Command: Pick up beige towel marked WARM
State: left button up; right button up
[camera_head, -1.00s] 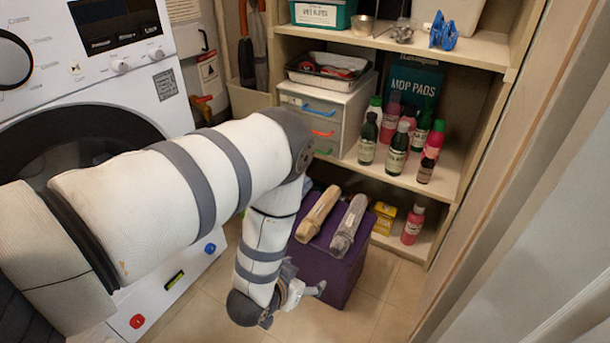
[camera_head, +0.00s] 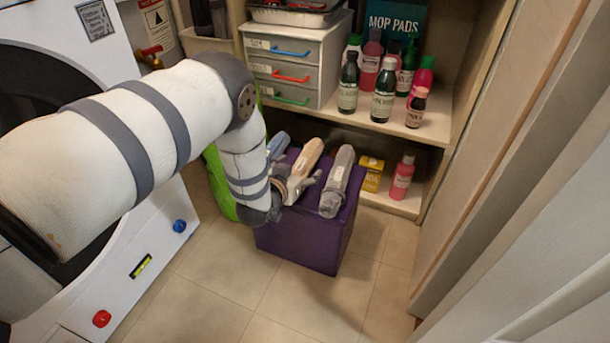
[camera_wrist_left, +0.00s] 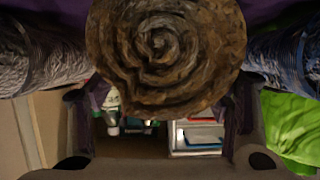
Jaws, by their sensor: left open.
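The beige rolled towel (camera_head: 307,157) lies on top of a purple box (camera_head: 305,240) between a blue-grey roll (camera_head: 277,145) and a grey roll (camera_head: 339,180). No WARM marking can be read. My left gripper (camera_head: 302,184) is at the near end of the beige towel, hiding part of it. In the left wrist view, the towel's spiral end (camera_wrist_left: 165,50) fills the upper middle. The open fingers (camera_wrist_left: 160,120) stand to either side of it, with gaps visible below the roll. I cannot tell whether they touch it. My right gripper is not in view.
Shelves behind hold bottles (camera_head: 383,92), a drawer unit (camera_head: 292,72) and a yellow box (camera_head: 372,175). A white washing machine (camera_head: 120,290) stands at left. A green cloth-like thing (camera_head: 219,185) is beside the box. The tiled floor (camera_head: 230,285) in front is clear.

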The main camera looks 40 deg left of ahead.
pick_arm(q)
jog(key=shift+w+a+f, duration=0.15)
jog(key=shift+w+f, duration=0.2)
jog(key=shift+w, duration=0.1)
jog(key=shift+r, duration=0.15)
jog(key=c, duration=1.5)
jog(key=shift+r, duration=0.1)
